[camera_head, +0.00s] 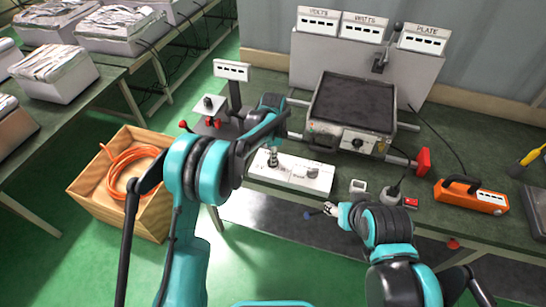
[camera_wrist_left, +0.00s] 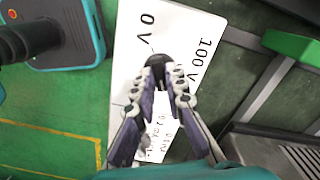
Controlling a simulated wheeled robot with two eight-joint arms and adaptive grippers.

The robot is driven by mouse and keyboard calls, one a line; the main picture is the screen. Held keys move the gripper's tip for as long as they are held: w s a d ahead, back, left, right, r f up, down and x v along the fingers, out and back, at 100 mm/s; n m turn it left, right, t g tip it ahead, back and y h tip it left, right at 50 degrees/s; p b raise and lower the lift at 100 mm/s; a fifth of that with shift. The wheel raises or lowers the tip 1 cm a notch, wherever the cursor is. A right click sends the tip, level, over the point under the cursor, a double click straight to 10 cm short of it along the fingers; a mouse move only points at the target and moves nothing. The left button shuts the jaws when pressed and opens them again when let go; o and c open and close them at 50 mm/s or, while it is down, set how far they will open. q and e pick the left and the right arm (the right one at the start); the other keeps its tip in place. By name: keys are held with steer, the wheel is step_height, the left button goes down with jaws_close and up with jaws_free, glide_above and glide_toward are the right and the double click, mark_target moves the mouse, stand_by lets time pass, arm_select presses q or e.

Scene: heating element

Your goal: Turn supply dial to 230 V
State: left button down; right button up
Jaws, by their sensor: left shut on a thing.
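A white supply panel (camera_head: 290,176) lies on the green bench top near its front edge. My left gripper (camera_head: 272,157) reaches down onto the dial at the panel's left end and is shut on it. In the left wrist view the fingertips (camera_wrist_left: 163,72) close around the dark supply dial (camera_wrist_left: 157,55), which they mostly hide. The panel (camera_wrist_left: 190,30) there shows "0 V" and "100 V" marks; no 230 V mark can be read. The dial's exact setting cannot be told. My right gripper (camera_head: 318,212) is apart from the panel, near the bench's front edge; its jaw state is unclear.
A small meter (camera_head: 358,186) and an orange case (camera_head: 470,196) are to the right. A wooden crate (camera_head: 85,190) is on the floor at left.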

arm_select(q)
steer(key=m, duration=0.4)
steer(key=shift+m, duration=2.1)
steer(key=c, duration=1.6)
jaws_free()
steer(key=shift+o, duration=0.2)
step_height(320, 180, up, 12)
